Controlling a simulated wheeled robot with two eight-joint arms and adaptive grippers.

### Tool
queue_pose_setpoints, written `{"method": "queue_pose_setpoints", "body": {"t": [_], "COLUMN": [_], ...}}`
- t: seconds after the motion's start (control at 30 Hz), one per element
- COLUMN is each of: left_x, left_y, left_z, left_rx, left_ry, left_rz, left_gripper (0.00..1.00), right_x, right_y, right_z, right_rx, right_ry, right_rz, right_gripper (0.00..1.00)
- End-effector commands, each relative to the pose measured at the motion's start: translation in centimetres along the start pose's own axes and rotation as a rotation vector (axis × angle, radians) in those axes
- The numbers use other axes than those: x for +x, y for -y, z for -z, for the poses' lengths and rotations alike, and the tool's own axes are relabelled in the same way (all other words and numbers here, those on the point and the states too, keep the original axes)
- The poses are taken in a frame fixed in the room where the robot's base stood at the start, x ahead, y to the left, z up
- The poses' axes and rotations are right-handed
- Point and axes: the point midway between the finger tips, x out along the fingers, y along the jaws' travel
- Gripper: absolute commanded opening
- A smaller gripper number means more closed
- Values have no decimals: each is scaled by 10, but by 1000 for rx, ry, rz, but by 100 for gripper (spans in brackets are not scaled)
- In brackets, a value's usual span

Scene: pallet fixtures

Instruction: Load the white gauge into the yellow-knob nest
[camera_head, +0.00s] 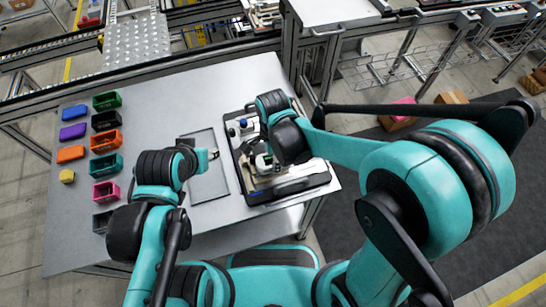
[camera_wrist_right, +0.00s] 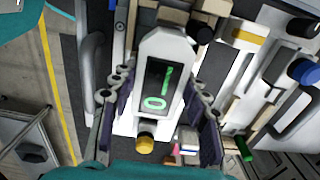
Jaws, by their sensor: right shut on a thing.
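The white gauge (camera_wrist_right: 175,50), with a dark display and green digits, is between the two fingers of my right gripper (camera_wrist_right: 157,125) in the right wrist view. The fingers press on its sides. A yellow knob (camera_wrist_right: 145,143) shows just below the gauge's lower end; whether the gauge is seated or held above the nest I cannot tell. In the head view my right gripper (camera_head: 262,160) is over the black-edged pallet (camera_head: 238,170) and mostly hides the gauge. My left gripper (camera_head: 212,155) is over a grey plate (camera_head: 208,186); its fingers are too small to read.
A blue knob (camera_wrist_right: 303,72), a yellow block (camera_wrist_right: 248,37) and a green cylinder (camera_wrist_right: 245,149) are to the right of the gauge, with white and tan fixtures close around. Several coloured bins (camera_head: 105,140) line the table's left side. Bare table (camera_head: 155,105) lies between bins and plate.

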Motion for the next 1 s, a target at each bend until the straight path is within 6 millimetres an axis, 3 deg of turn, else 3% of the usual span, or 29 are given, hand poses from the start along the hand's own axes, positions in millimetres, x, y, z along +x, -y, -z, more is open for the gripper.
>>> {"method": "queue_pose_setpoints", "body": {"t": [0.43, 0.47, 0.53, 0.87, 1.0], "left_x": [4, 4, 4, 4, 4], "left_y": [0, 0, 0, 0, 0], "left_z": [-3, -3, -3, -3, -3], "left_rx": [0, 0, 0, 0, 0], "left_ry": [0, 0, 0, 0, 0], "left_rz": [0, 0, 0, 0, 0], "left_gripper": [40, 40, 40, 40, 40], "right_x": [5, 5, 5, 4, -9], "right_y": [0, 0, 0, 0, 0], "right_z": [0, 0, 0, 0, 0], "right_rx": [0, 0, 0, 0, 0], "right_ry": [0, 0, 0, 0, 0], "right_rz": [0, 0, 0, 0, 0], "right_gripper": [11, 54, 70, 70, 70]}}
